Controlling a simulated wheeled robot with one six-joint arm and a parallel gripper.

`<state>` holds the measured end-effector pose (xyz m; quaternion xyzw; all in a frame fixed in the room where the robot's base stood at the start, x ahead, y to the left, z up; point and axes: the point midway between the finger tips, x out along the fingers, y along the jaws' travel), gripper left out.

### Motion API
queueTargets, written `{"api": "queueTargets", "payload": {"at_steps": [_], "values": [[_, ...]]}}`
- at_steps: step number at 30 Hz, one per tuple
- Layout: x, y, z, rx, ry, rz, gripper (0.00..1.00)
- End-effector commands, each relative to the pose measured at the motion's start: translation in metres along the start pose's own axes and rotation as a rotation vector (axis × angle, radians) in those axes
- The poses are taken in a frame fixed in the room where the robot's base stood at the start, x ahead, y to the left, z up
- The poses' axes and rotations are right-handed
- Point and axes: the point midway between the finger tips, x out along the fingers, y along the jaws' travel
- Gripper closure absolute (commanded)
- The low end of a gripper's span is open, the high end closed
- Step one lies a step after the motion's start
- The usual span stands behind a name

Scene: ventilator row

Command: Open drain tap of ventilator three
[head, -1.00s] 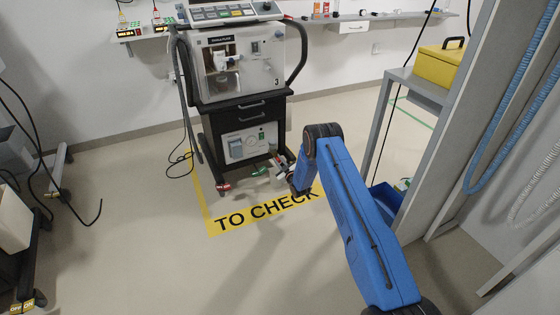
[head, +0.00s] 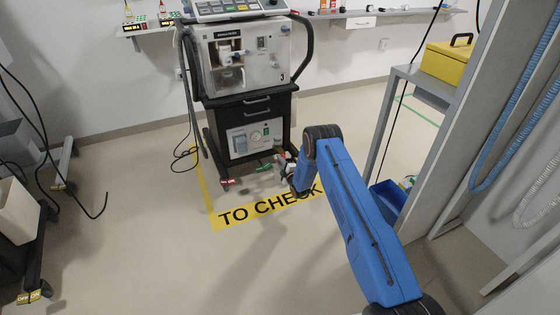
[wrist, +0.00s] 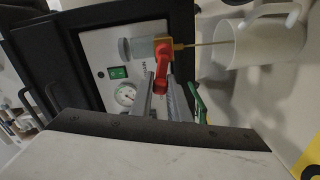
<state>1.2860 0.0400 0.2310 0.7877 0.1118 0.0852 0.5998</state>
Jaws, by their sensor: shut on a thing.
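Ventilator three (head: 290,80), a white unit marked 3 on a black cart, stands near the back wall. In the wrist view its drain tap has a red lever (wrist: 161,70) on a brass body (wrist: 180,46) at the lower panel. The lever points down in the picture, crosswise to the thin brass spout (wrist: 212,43). My gripper (wrist: 162,85) is shut on the lever's end. A white jug (wrist: 250,44) is beside the tap at the spout's end. In the head view my wrist partly hides the tap area.
A green pedal-like part (wrist: 197,103) is close beside my fingers. A pressure gauge (wrist: 126,94) and green switch (wrist: 118,72) sit on the panel. A yellow "TO CHECK" floor marking (head: 270,205) lies in front. A grey stand with a yellow case (head: 447,64) is right.

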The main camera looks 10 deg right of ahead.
Motion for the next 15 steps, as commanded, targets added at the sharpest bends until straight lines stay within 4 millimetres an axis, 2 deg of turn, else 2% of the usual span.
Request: {"api": "queueTargets", "payload": {"at_steps": [15], "values": [[0.0, -0.0048, -0.0002, -0.096, 0.001, -0.001, 1.0]]}}
